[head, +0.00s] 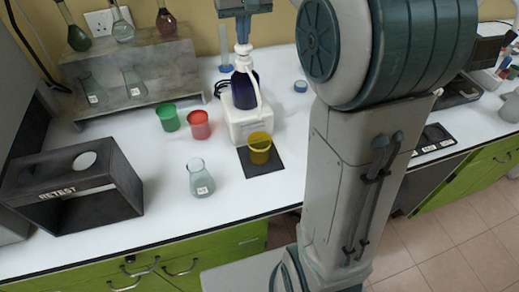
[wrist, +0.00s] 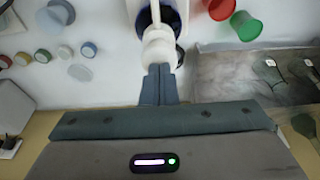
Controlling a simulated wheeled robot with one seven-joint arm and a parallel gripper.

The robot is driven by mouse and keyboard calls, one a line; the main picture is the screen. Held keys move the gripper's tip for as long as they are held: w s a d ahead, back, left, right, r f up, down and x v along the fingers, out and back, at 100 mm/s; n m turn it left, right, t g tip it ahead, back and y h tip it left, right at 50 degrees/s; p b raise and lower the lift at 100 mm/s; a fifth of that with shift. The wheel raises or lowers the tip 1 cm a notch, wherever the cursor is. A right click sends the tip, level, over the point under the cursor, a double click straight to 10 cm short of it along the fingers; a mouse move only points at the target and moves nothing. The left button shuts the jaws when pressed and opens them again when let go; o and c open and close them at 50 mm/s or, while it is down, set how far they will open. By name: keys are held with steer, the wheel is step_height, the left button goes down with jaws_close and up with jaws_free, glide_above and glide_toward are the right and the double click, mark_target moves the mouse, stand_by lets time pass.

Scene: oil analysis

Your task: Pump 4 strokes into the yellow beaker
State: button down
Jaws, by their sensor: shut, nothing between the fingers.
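The yellow beaker (head: 260,148) stands upright on a black mat (head: 262,168) in front of the pump bottle. The dark blue pump bottle (head: 243,91) sits in a white holder (head: 248,124), with its white pump head (head: 243,62) on top and a white spout tube running down toward the beaker. My gripper (head: 243,38) is shut and empty, pointing down over the pump head. In the wrist view my fingertips (wrist: 159,70) meet the edge of the white pump head (wrist: 158,48); I cannot tell whether they touch. The beaker does not show in the wrist view.
Green (head: 168,117) and red (head: 199,125) beakers stand left of the holder. A clear flask (head: 200,178) is in front. A grey rack (head: 135,70) with flasks and a dark RETEST box (head: 75,185) are on the left. My arm covers the right of the counter.

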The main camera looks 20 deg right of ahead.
steer(key=shift+w+p+v, duration=0.2)
steer(key=shift+p+v, duration=0.7)
steer(key=shift+w+p+v, duration=0.15)
steer(key=shift+p+v, duration=0.7)
steer(key=shift+p, duration=0.05)
steer(key=shift+r, duration=0.1)
steer(key=shift+f, duration=0.2)
steer(key=shift+s+b+x, duration=0.15)
steer(key=shift+b+x, duration=0.5)
steer(key=shift+x, duration=0.2)
steer(key=shift+s+b+x, duration=0.2)
steer(key=shift+b+x, duration=0.45)
steer(key=shift+x, duration=0.15)
steer(key=shift+f, duration=0.1)
steer(key=shift+w+p+v, duration=0.2)
steer(key=shift+p+v, duration=0.7)
steer(key=shift+v, duration=0.05)
steer(key=shift+w+p+v, duration=0.2)
steer(key=shift+p+v, duration=0.65)
steer(key=shift+v, duration=0.05)
